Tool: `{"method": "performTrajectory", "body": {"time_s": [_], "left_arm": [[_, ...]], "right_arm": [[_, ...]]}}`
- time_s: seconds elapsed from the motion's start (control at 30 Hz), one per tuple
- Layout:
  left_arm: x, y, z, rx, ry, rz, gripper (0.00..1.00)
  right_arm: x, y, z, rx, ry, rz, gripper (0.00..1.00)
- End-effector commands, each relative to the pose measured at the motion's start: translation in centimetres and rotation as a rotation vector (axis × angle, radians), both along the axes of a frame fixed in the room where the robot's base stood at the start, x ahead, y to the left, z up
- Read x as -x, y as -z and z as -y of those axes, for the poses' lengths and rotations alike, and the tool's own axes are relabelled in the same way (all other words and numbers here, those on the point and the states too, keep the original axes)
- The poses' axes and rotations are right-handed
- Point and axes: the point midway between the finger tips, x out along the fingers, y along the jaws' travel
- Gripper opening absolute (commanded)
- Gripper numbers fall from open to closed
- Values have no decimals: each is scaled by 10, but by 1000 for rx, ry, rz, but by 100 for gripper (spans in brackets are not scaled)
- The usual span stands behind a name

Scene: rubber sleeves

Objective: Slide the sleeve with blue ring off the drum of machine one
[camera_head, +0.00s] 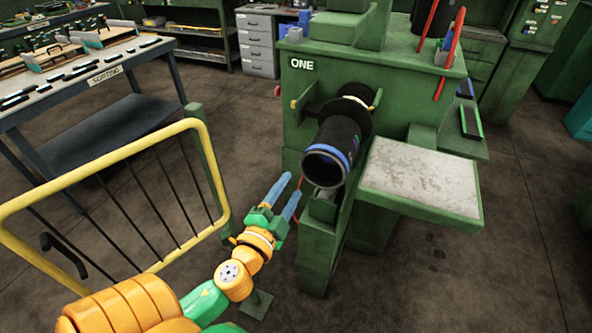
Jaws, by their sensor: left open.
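The green machine one (302,64) stands in the middle, with a sign reading ONE. A black sleeve with a blue ring (335,140) sits around its drum, which points toward me; the ring is near the sleeve's front end. The drum itself is mostly hidden inside the sleeve. My left gripper (287,187) is open and empty, with its two blue fingers pointing up toward the sleeve. It is to the left of the sleeve's front end and slightly below it, apart from it in the picture. My right gripper is not in view.
A grey-topped green side table (420,178) juts out right of the drum. A yellow-railed gate (105,160) stands open at left, close to my left arm. A sorting table (80,80) with tools is at upper left. Floor is clear at lower right.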

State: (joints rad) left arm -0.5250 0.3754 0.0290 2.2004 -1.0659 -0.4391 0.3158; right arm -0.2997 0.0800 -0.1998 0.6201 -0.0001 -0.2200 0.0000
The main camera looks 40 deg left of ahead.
Motion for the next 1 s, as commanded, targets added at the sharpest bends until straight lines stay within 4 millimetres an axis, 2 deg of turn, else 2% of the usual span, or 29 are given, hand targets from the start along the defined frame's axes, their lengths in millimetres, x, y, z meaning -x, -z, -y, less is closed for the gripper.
{"method": "performTrajectory", "body": {"time_s": [0.2,0.57,0.8,1.0], "left_arm": [[-29,-5,-7,2,1,6,52],[-88,-2,-21,1,-1,3,52],[-126,1,-30,1,0,3,52],[-145,1,-35,1,0,3,52]], "right_arm": [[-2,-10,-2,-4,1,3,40],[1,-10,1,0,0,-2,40],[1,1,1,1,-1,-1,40],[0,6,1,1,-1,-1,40]]}}
